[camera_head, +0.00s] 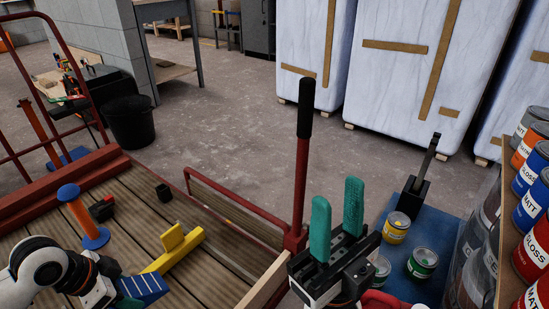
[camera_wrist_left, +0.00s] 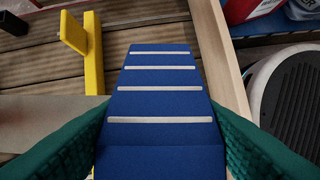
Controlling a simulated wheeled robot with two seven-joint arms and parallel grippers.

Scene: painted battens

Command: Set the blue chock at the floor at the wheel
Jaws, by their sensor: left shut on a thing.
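The blue chock (camera_wrist_left: 160,85), a ribbed wedge with white stripes, is between the green fingers of my left gripper (camera_wrist_left: 160,125) in the left wrist view. My left gripper is shut on it. No wheel is clearly seen. A dark disc with a pale rim (camera_wrist_left: 292,100) is at the right of the left wrist view; I cannot tell what it is.
A red post with a black grip (camera_head: 303,150) rises by my right gripper. Paint cans (camera_head: 422,262) are at right.

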